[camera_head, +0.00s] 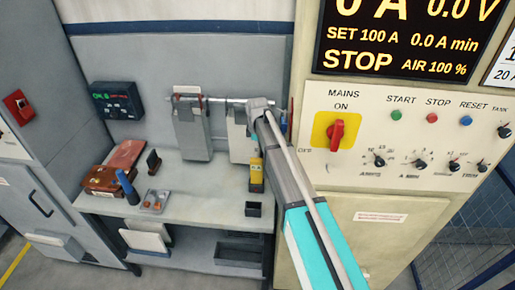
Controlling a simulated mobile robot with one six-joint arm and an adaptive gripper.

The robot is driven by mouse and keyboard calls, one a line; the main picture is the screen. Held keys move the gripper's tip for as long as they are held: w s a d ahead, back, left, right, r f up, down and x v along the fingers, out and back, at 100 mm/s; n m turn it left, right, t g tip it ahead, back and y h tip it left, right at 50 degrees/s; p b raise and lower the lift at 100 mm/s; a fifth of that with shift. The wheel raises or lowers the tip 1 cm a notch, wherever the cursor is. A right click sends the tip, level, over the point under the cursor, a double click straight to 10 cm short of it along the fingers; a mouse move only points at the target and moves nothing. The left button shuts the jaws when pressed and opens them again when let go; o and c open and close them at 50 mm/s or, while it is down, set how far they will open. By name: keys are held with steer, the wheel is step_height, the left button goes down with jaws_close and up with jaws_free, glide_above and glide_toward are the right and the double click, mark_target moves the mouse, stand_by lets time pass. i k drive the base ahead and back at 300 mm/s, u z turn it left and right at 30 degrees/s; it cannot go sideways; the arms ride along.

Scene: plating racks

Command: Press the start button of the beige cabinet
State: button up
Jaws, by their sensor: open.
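The beige cabinet (352,205) stands at the right, with a control panel on its front. The green start button (397,115) is on this panel under the label START and is unobstructed. My arm reaches up from the bottom centre, left of the panel, to a grey joint over the workbench. I cannot make out my gripper's fingers; they are hidden or out of the picture. Nothing of my arm touches the start button.
Right of the start button are the red stop button (432,117) and blue reset button (466,120). A red mains switch (337,131) on a yellow plate is to its left. Several black knobs sit below. The display (400,40) reads STOP. A workbench (190,205) stands left.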

mark_target(396, 115)
steer(key=k, duration=1)
